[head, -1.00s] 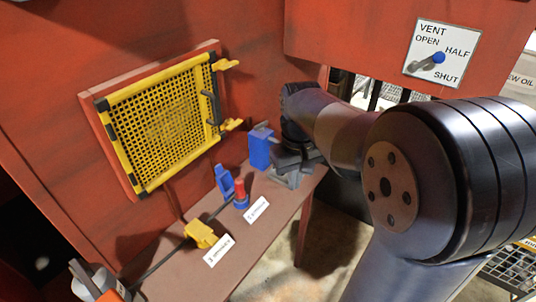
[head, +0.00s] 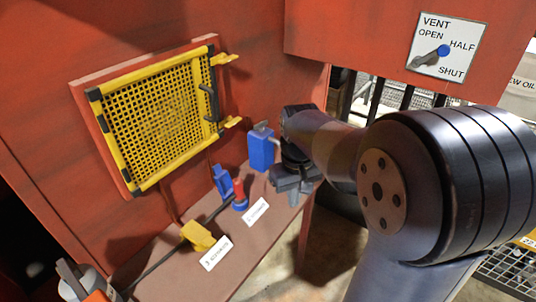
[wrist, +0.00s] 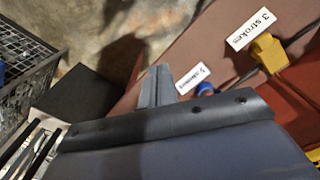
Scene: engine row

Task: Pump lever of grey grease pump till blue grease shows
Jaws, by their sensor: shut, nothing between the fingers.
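My gripper (head: 291,187) hangs at the right end of the brown shelf (head: 181,268) in the head view, beside a blue block-like body (head: 262,152) with a small grey piece on top. I cannot tell whether they touch. In the wrist view its two grey fingers (wrist: 156,86) are together, with nothing seen between them. A grey can-like thing (head: 84,284) stands at the shelf's near left end, partly cut off by the frame. I cannot tell which thing is the grey grease pump. No pump lever or blue grease is clearly identifiable.
A yellow fitting (head: 198,236) on a dark rod sits by a "3 strokes" label (wrist: 252,29). A blue fitting with a red top (head: 240,192) sits by another label (head: 255,211). A yellow mesh panel (head: 160,118) is behind. A wire crate (wrist: 22,75) stands at left in the wrist view.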

